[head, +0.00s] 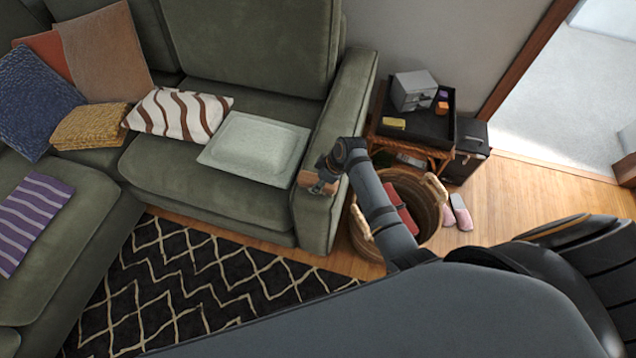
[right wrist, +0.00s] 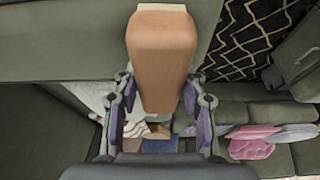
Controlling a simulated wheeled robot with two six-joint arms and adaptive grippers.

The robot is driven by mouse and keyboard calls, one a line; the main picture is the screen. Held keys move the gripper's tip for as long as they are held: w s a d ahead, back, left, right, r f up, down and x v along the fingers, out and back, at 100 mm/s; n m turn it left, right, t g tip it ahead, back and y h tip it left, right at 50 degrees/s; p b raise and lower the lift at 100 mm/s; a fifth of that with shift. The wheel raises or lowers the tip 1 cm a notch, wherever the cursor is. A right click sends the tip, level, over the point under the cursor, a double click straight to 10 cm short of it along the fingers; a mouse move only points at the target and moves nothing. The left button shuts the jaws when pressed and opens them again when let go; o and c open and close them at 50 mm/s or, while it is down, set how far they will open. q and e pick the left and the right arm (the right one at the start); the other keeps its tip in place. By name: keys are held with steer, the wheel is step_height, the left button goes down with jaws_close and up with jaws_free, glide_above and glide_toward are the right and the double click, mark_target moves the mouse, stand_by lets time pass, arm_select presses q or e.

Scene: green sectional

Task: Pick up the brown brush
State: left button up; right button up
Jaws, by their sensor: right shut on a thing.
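The brown brush (head: 311,183) is held in my right gripper (head: 322,178) over the front of the sofa's right armrest. In the right wrist view the brush (right wrist: 161,62) is a brown block with a paler far end, between the two purple-padded fingers. The fingers are shut on it, one on each side. The brush appears clear of the sofa, though its height above the armrest is hard to tell. My left gripper is not in view.
The green sofa (head: 345,110) carries a grey-green cushion (head: 256,148) and several pillows. A wicker basket (head: 428,205) stands beside the armrest, near a small side table with a black tray (head: 425,122). Pink slippers (head: 461,211) lie on the floor. A patterned rug (head: 190,285) lies in front.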

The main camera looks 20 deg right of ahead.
step_height(320, 180, up, 3)
steer(key=shift+w+f, duration=0.1)
steer(key=shift+f, duration=0.05)
steer(key=s+d+r, duration=0.1)
steer(key=s+r, duration=1)
steer(key=s, duration=0.3)
steer(key=shift+d, duration=0.1)
steer(key=o, duration=0.6)
steer(key=shift+f, duration=0.1)
steer(key=shift+c, duration=0.2)
steer(key=c, duration=0.3)
steer(key=shift+c, duration=0.2)
